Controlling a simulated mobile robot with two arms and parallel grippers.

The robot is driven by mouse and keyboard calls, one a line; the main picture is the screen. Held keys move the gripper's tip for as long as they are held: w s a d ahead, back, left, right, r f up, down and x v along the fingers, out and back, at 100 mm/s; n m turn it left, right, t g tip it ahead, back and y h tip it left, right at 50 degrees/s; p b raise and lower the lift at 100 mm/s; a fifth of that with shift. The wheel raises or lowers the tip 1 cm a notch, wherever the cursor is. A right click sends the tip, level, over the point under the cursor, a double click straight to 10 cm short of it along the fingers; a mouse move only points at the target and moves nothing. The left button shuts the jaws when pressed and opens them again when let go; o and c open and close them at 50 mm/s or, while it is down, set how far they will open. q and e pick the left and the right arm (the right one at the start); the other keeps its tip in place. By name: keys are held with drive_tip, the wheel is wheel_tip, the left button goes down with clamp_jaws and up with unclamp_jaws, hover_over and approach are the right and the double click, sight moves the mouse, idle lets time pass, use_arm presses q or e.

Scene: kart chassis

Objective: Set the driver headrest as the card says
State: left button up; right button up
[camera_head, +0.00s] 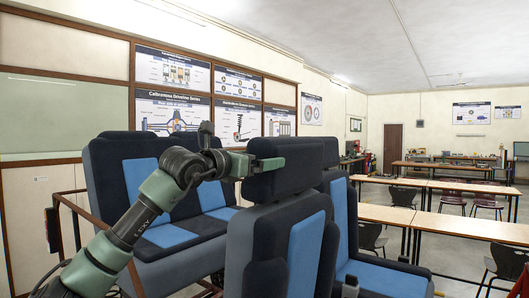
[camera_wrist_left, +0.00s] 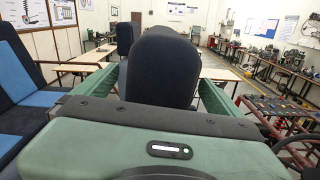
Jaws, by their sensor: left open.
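A dark headrest (camera_head: 287,172) sits on top of the nearest black and blue seat (camera_head: 295,240), close to its backrest. My left gripper (camera_head: 266,165) is open at this headrest, with one green finger seen against its side. In the left wrist view the headrest (camera_wrist_left: 166,68) stands between the two spread green fingers, and I see no clear grip on it. Its posts are hidden. A second headrest (camera_head: 330,150) tops the seat behind it and also shows in the left wrist view (camera_wrist_left: 126,38). I cannot make out a card. My right gripper is not in view.
A black and blue bench seat (camera_head: 130,170) stands at the left, behind my left arm. Long tables (camera_head: 456,222) with chairs fill the right side. Posters (camera_head: 172,70) hang on the left wall. The air above the headrests is clear.

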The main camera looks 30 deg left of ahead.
use_arm(q)
drive_tip(key=w, duration=0.2)
drive_tip(key=shift+w+d+p, duration=0.15)
drive_tip(key=shift+w+p, duration=0.15)
drive_tip(key=shift+p, duration=0.1)
drive_tip(key=shift+w+f, duration=0.1)
drive_tip(key=shift+w, duration=0.15)
drive_tip(key=shift+s, duration=0.1)
drive_tip(key=c, duration=2.1)
wheel_tip(320, 180, up, 3)
drive_tip(key=shift+f+p, duration=0.1)
drive_tip(key=shift+p, duration=0.45)
drive_tip(key=shift+d, duration=0.15)
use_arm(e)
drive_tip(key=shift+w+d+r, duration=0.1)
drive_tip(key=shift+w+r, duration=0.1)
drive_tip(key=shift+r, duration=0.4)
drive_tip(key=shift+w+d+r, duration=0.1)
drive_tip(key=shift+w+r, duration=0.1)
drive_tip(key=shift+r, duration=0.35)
use_arm(q)
drive_tip(key=o, duration=2.1)
drive_tip(key=shift+f, duration=0.15)
drive_tip(key=shift+s, duration=0.1)
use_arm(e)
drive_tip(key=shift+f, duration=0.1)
